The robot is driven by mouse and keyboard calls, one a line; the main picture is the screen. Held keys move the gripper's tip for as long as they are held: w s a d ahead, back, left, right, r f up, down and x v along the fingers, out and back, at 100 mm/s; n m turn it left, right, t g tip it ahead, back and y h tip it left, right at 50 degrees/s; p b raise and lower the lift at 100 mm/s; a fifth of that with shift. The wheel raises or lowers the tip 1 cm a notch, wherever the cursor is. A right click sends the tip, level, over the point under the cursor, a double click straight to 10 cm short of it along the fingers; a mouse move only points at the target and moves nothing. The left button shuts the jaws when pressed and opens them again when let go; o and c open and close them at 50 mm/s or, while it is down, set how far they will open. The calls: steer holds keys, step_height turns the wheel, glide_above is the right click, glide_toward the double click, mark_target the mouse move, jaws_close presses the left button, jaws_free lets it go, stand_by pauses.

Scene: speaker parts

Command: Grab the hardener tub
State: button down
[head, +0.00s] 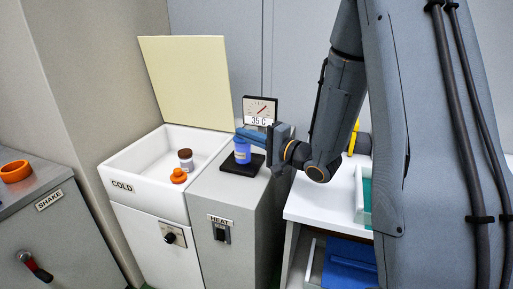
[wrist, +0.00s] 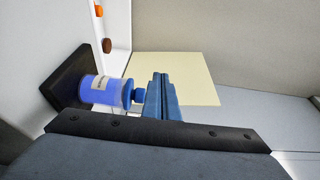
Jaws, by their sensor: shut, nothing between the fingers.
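A blue, labelled container (head: 242,155) stands upright on a black plate (head: 232,169) on the HEAT cabinet. In the wrist view the container (wrist: 100,92) appears sideways, with a darker blue cap at its end. A brown jar with a pale label (head: 186,160) and an orange piece (head: 178,176) sit in the white COLD basin. No name is readable on any of them, so I cannot tell which is the hardener tub. My gripper (head: 246,138) is shut and empty, its fingertips (wrist: 163,95) just above the container's cap. Whether they touch is unclear.
The COLD basin (head: 118,173) is open, its cream lid (head: 187,80) raised behind. A dial reading 35 C (head: 259,111) stands behind the plate. A SHAKE cabinet (head: 60,235) with an orange ring (head: 15,171) is at left. A white bench (head: 315,200) is at right.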

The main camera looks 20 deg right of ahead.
glide_above(248, 152)
steer(key=w+d, duration=0.4)
steer(key=d, duration=0.1)
steer(key=f, duration=0.6)
steer(key=f+p, duration=0.1)
steer(key=f, duration=0.2)
steer(key=shift+s+a+f, duration=0.2)
steer(key=shift+a, duration=0.15)
steer(key=shift+f, duration=0.35)
steer(key=shift+s+a+p, duration=0.3)
steer(key=shift+s+p, duration=0.05)
steer(key=shift+s, duration=0.1)
steer(key=shift+a, duration=0.1)
steer(key=s+a+p, duration=0.2)
steer(key=s, duration=0.1)
steer(key=shift+s+a+r, duration=0.15)
steer(key=shift+s, duration=0.15)
steer(key=shift+s+a+p, duration=0.15)
steer(key=shift+s+p, duration=0.1)
steer(key=shift+p, duration=0.1)
steer(key=shift+w, duration=0.1)
